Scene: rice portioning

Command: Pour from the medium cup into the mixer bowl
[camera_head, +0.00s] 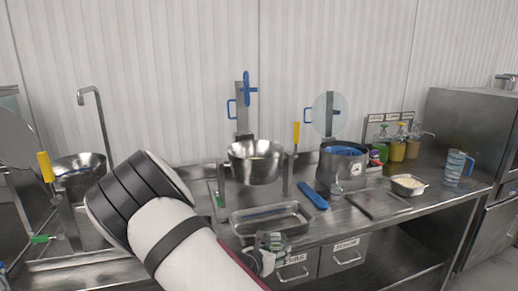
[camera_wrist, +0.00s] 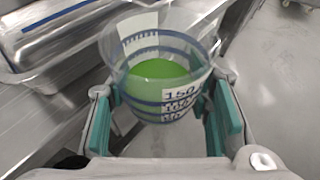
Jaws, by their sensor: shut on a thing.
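In the wrist view, the medium cup (camera_wrist: 172,100) is clear with blue bands and a white label reading 150. Green contents show inside it. My gripper (camera_wrist: 166,118) is shut on it, one teal-padded finger on each side. In the head view, my gripper (camera_head: 268,247) is at the counter's front edge, in front of the metal tray; the cup is hard to make out there. The steel mixer bowl (camera_head: 256,170) stands upright at the middle of the counter, behind the tray and apart from my gripper. Its inside is mostly hidden.
A metal tray (camera_head: 240,224) lies between my gripper and the bowl. A blue-handled tool (camera_head: 315,197) and a steel pot (camera_head: 342,181) stand to the right, with a pan (camera_head: 409,190) and a blue-banded jug (camera_head: 454,168) beyond. Another steel bowl (camera_head: 80,178) is at left.

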